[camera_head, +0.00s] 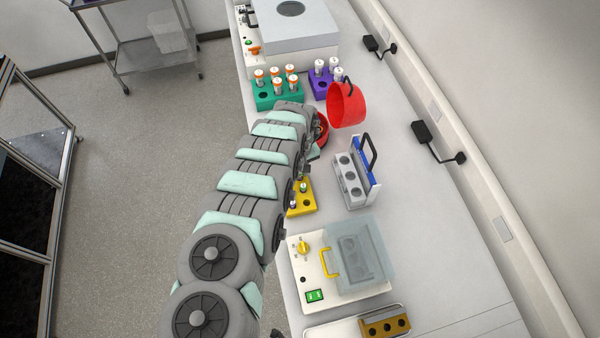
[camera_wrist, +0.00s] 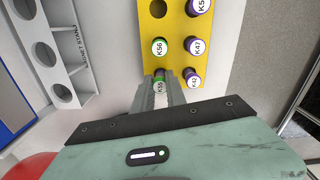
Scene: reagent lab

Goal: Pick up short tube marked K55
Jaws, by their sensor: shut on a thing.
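In the wrist view my gripper (camera_wrist: 160,92) is shut on the short tube marked K55 (camera_wrist: 159,86), which has a green ring around its white top. The tube is at the near edge of the yellow rack (camera_wrist: 155,28); I cannot tell whether it is still seated in it. Tubes K56 (camera_wrist: 159,47), K47 (camera_wrist: 195,46) and K42 (camera_wrist: 192,79) stand in the rack beside it, with another partly cut off at the top. In the head view my arm hides most of the yellow rack (camera_head: 305,205) and my gripper.
A green rack (camera_head: 277,101), a purple rack (camera_head: 320,88) and a red container (camera_head: 346,106) lie farther along the bench. A lidded device (camera_head: 312,275) is nearer.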

